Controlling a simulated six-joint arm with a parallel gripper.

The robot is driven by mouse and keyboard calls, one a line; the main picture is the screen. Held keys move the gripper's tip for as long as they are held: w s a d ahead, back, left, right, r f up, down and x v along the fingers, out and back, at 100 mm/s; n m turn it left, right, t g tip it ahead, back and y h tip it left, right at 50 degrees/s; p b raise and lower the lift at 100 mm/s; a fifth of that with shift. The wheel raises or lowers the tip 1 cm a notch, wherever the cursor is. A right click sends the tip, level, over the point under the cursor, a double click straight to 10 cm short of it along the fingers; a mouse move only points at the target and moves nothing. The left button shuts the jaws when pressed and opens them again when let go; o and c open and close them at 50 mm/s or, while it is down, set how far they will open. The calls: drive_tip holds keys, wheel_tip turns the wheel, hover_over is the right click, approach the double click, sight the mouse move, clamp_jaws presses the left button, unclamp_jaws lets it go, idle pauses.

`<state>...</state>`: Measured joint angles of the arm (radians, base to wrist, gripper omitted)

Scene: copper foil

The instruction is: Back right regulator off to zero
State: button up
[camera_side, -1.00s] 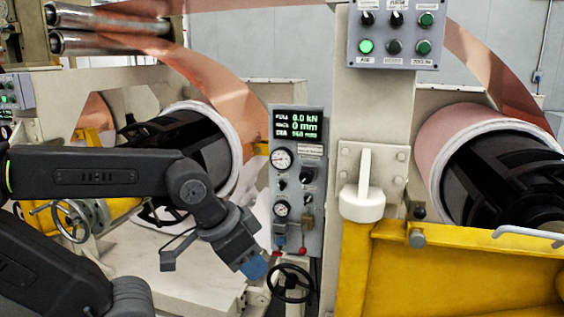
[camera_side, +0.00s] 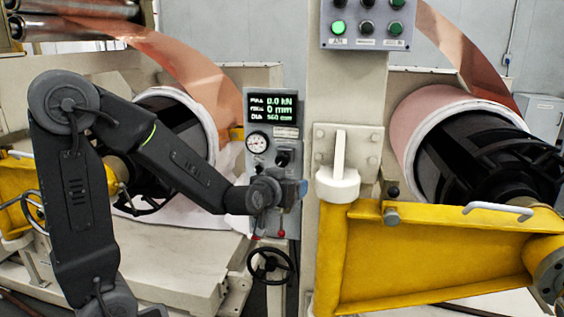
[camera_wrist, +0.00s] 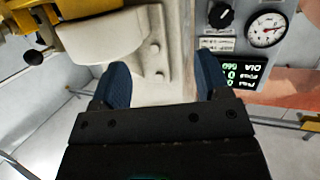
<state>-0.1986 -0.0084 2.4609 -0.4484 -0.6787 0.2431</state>
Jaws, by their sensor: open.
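The grey control panel (camera_side: 289,105) stands beside the cream column. Its round upper gauge (camera_side: 257,142) has a black regulator knob (camera_side: 284,158) to its right. In the wrist view, upside down, a black knob (camera_wrist: 221,15) and a gauge (camera_wrist: 267,29) show at the upper right. My gripper (camera_side: 301,188) is in front of the panel's lower right part and hides the lower gauge and controls there. Its blue fingers (camera_wrist: 162,64) are apart with nothing between them. In the wrist view the knob lies beyond the right finger, apart from it.
The display (camera_side: 272,109) reads 0.0 kN, 0 mm and 560 mm. A black handwheel (camera_side: 271,264) is below the panel. A yellow arm (camera_side: 440,255) with a cream bracket (camera_side: 338,185) stands at the right. Copper rolls (camera_side: 425,125) flank the column.

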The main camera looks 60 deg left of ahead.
sight(281, 162)
drive_tip(key=w+a+y, duration=0.2)
drive_tip(key=w+a, duration=0.1)
drive_tip(key=a, duration=0.2)
drive_tip(key=w+a+f+n+y, duration=0.1)
drive_tip(key=w+a, duration=0.2)
drive_tip(key=a, duration=0.3)
drive_tip(key=w+a+n+y, duration=0.1)
drive_tip(key=w+a+y, duration=0.1)
drive_tip(key=a, duration=0.3)
drive_tip(key=shift+w+a+f+g+y, duration=0.3)
drive_tip(key=shift+w+a, duration=0.1)
drive_tip(key=shift+w, duration=0.25)
drive_tip(key=shift+c, duration=0.3)
drive_tip(key=c, duration=0.8)
drive_tip(key=shift+c, duration=0.2)
drive_tip(key=shift+n, duration=0.3)
